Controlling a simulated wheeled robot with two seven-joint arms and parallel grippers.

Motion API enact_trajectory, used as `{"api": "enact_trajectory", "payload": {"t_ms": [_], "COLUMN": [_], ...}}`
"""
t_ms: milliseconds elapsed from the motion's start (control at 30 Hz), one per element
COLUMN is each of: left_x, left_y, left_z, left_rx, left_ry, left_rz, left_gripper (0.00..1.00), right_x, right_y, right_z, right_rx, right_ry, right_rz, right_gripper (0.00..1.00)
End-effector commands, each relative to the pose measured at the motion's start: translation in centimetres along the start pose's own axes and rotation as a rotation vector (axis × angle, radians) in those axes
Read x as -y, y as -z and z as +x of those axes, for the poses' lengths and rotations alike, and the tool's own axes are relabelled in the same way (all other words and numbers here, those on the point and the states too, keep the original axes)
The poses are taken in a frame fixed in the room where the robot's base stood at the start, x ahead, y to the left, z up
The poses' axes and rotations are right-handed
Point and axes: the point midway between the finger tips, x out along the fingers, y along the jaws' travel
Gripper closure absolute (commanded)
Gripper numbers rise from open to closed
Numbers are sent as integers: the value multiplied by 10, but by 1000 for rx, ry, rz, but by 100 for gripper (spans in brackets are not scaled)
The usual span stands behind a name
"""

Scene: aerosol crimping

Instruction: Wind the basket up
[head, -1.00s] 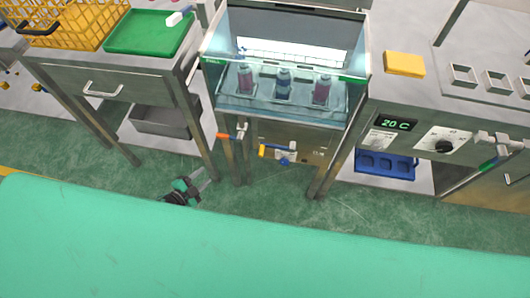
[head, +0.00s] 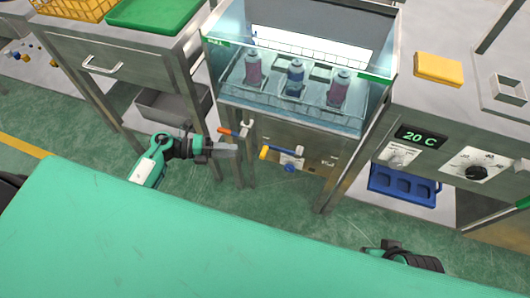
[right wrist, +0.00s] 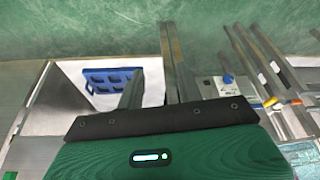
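The basket (head: 313,91) is a wire rack with several bottles, including a blue one (head: 295,78), low in the clear-walled tank (head: 232,90). Below the tank front are a lever with an orange handle (head: 229,131) and a lever with a yellow handle (head: 264,153); I cannot tell which one winds the basket. My left gripper (head: 234,151) points right, just below the orange handle and left of the yellow one. Its finger gap is not clear, and I see nothing held. My right gripper's dark body shows at the lower right; its fingertips are hidden.
A bench with a "20 C" display (head: 421,138) and a dial stands right of the tank, with a yellow block (head: 438,69) on top. A blue tray (head: 402,187) sits on its lower shelf. A drawer table (head: 120,58) stands left, with metal legs near my left arm.

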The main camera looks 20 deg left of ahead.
Motion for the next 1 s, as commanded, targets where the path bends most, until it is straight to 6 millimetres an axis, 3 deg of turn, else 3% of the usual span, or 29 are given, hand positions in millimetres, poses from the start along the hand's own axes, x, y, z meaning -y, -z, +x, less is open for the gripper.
{"api": "enact_trajectory", "payload": {"t_ms": [300, 500, 700, 1000], "left_x": [1, 0, 0, 0], "left_y": [0, -1, 0, 0], "left_z": [70, 101, 115, 116], "left_rx": [2, 3, 2, 2], "left_ry": [6, 3, 1, 1], "left_rz": [-3, -3, -2, -2], "left_gripper": [61, 61, 61, 61], "right_x": [0, 0, 1, 1], "right_y": [0, 0, 0, 1], "right_z": [-4, -6, -5, -6], "right_rx": [-5, -9, -13, -19], "right_ry": [0, 0, 2, 3], "right_rz": [0, -1, -2, -3], "right_gripper": [64, 64, 64, 64]}}
